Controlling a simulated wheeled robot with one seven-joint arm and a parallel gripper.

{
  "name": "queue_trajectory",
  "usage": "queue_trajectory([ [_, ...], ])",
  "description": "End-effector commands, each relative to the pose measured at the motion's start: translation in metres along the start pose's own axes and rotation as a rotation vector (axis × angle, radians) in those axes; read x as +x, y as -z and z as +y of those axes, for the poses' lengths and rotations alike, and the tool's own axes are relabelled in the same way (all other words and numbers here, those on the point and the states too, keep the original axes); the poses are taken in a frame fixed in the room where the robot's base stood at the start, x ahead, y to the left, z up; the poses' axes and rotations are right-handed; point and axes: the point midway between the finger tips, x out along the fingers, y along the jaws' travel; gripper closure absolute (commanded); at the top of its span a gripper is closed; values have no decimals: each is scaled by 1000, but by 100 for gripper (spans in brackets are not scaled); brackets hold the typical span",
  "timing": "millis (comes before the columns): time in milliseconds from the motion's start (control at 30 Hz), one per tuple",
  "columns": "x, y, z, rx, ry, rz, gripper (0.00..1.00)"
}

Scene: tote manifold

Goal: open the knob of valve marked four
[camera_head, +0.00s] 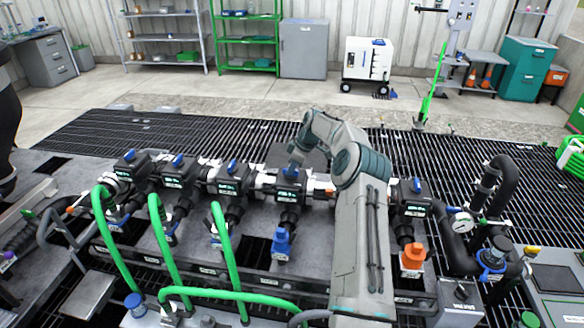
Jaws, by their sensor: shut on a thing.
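A row of black valves with blue knobs runs across the manifold (259,262). My gripper (291,166) reaches down from above onto one of the middle valves (288,190) and is shut on its blue knob (288,173). The fingers and wrist partly cover the knob, so its exact turn is hard to see. The white label on this valve is too small to read surely. A black pipe below it ends in a blue fitting (281,240).
Other valves stand left (230,182) and right (411,203), the right one above an orange fitting (413,257). Green hoses (224,245) arch in front at left. My arm hides part of the row. A gauge (461,222) and black pipes stand at right. Open grating (180,130) lies behind.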

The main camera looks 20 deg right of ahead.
Motion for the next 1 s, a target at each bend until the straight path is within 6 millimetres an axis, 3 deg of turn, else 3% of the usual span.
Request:
queue_trajectory([
  [800, 0, 0, 1, -107, 42, -1, 100],
  [833, 0, 0, 1, -106, 42, -1, 78],
  [867, 0, 0, 1, -106, 42, -1, 70],
  [900, 0, 0, 1, -106, 42, -1, 65],
  [1000, 0, 0, 1, -106, 42, -1, 65],
])
